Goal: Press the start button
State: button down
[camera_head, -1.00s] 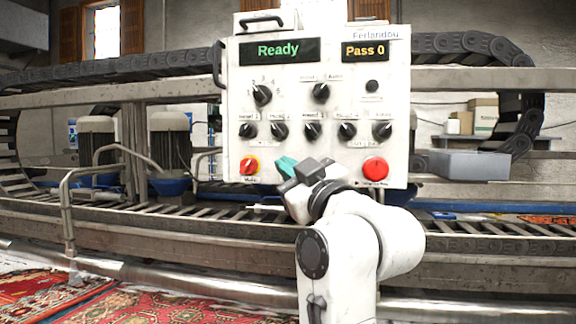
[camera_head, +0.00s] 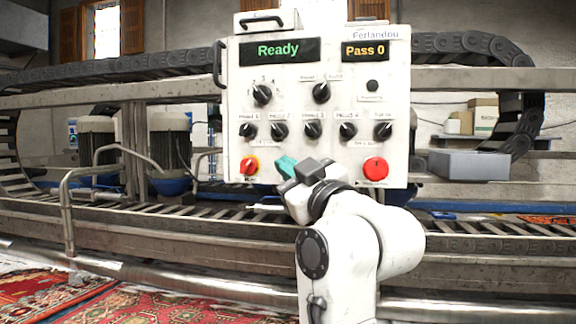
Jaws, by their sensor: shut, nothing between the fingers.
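A white control panel (camera_head: 330,110) stands ahead, with a green "Ready" display (camera_head: 279,51) and an orange "Pass 0" display (camera_head: 365,50). A large round red button (camera_head: 375,169) is at its lower right; the small label below it is too blurred to read. A small black button (camera_head: 372,86) sits at upper right. I cannot read which button is start.
A red-and-yellow switch (camera_head: 249,168) is left of my gripper. Several black knobs (camera_head: 313,129) fill the panel's middle. Behind runs a conveyor frame (camera_head: 180,225) with a bent metal rail (camera_head: 68,205). A patterned red rug (camera_head: 170,302) lies at lower left.

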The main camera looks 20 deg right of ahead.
jog(key=shift+w, duration=0.1)
dwell(0.5)
jog(key=shift+w+d, duration=0.25)
